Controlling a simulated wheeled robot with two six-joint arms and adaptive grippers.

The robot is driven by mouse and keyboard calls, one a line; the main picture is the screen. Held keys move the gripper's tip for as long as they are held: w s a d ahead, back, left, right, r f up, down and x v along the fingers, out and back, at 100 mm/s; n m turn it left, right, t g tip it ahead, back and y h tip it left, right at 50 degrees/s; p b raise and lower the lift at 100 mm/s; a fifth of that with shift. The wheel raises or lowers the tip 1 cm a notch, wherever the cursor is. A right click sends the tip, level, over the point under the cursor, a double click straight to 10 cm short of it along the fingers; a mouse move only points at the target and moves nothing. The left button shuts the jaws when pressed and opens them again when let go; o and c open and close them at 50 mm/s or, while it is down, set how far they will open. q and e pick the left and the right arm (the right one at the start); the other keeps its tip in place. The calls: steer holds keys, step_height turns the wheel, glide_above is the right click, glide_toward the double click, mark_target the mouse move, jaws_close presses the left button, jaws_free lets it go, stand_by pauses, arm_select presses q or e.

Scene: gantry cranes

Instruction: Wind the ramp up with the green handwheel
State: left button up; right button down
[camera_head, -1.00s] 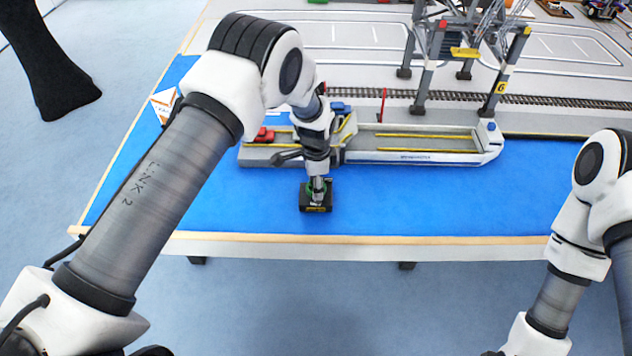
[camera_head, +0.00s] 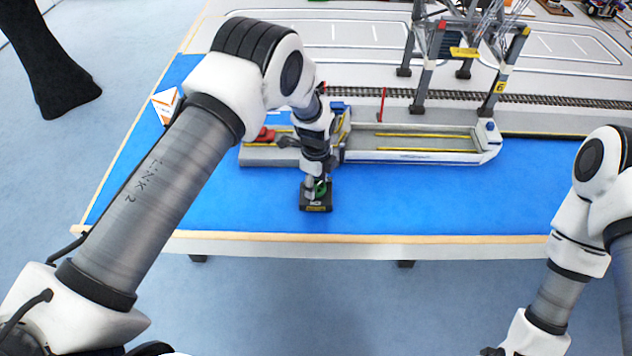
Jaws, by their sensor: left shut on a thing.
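The green handwheel (camera_head: 321,187) sits on a small black base (camera_head: 316,206) near the front of the blue table area. My left gripper (camera_head: 315,188) points down at it and is shut on the handwheel; its fingers hide part of the wheel. The ramp (camera_head: 345,127) appears to be at the left end of the grey ferry deck (camera_head: 415,142), partly hidden behind my left arm, so its angle is hard to tell. My right arm shows at the right edge, but its gripper is out of view.
A red toy car (camera_head: 265,134) stands on the grey quay (camera_head: 262,157) left of the ferry. A gantry crane (camera_head: 428,65) stands over the rails (camera_head: 560,103) behind. An orange and white box (camera_head: 165,104) is at the far left. Blue surface right of the handwheel is clear.

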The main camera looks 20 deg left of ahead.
mark_target(316, 186)
arm_select(q)
steer(key=shift+s+f, duration=0.15)
steer(key=shift+s, duration=0.05)
steer(key=o, duration=1.2)
steer(key=shift+c, duration=0.2)
steer(key=shift+w, duration=0.15)
steer(key=shift+r, duration=0.35)
step_height(316, 186, up, 11)
steer(key=shift+r, duration=0.2)
